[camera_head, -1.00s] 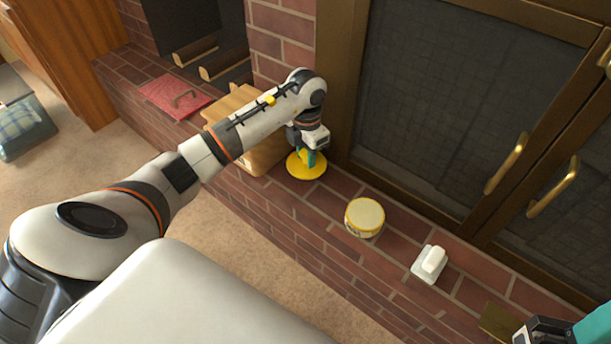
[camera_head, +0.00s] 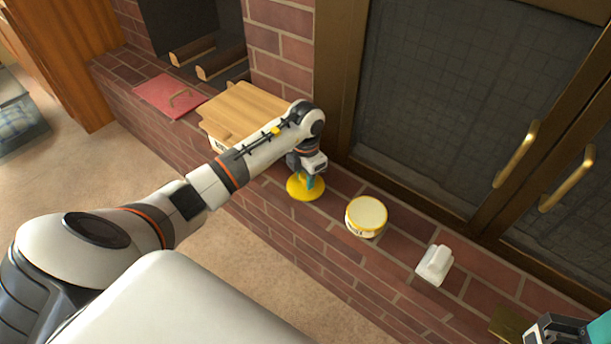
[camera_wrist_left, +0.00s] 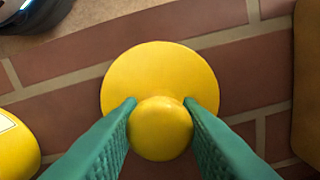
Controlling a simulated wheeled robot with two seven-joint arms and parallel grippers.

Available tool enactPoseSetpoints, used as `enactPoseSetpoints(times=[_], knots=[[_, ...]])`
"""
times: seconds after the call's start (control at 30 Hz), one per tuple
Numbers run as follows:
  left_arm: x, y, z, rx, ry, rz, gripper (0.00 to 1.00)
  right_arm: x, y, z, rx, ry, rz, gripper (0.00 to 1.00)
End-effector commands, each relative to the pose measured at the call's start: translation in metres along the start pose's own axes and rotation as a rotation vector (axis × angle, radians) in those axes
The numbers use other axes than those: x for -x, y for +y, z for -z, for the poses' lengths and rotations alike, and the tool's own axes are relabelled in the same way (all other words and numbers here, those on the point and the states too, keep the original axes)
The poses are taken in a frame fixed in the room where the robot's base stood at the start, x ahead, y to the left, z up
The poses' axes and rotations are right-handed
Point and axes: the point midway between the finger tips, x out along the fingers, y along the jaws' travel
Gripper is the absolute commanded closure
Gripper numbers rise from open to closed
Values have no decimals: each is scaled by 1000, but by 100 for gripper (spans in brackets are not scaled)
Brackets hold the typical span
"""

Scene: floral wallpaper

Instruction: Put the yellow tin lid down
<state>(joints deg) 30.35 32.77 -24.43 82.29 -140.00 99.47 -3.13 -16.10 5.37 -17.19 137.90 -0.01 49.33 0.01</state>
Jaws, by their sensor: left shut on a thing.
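The yellow tin lid (camera_head: 299,190) is a flat round disc with a round knob on top. It is low over the brick ledge, left of the yellow tin; I cannot tell whether it touches the bricks. My left gripper (camera_head: 312,181) points down and is shut on the lid's knob. In the left wrist view the green fingers (camera_wrist_left: 160,115) stand on both sides of the knob, and the lid (camera_wrist_left: 160,65) spreads out beneath it. My right gripper (camera_head: 540,330) shows only partly at the lower right corner; its fingers are unclear.
Bare bricks surround the lid.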

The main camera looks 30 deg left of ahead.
Motion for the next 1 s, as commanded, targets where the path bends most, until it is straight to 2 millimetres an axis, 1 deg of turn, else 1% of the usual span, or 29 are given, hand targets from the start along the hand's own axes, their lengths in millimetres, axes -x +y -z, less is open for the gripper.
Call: enactPoseSetpoints(times=[0.03,0.13,0.17,0.43,0.53,0.6,0.67,0.9,1.0], knots=[[-1,0,0,0,0,0,66,0,0,0,0,-4,-1,64],[-1,0,0,0,0,0,49,-1,0,0,0,-3,-1,64],[-1,0,0,0,0,0,47,-1,0,0,0,-3,-1,64],[0,0,0,0,0,-1,47,-1,0,0,0,-5,-2,64],[8,0,0,0,1,1,47,-5,0,-2,0,-8,-2,64],[19,-1,0,0,2,1,47,-5,0,-3,-1,5,5,64],[31,-1,1,-1,3,3,47,2,0,-4,-4,42,17,64],[89,-1,1,-1,3,3,47,-24,0,-9,-4,40,16,64],[108,-1,0,0,2,2,47,-31,0,-5,-3,69,16,64]])
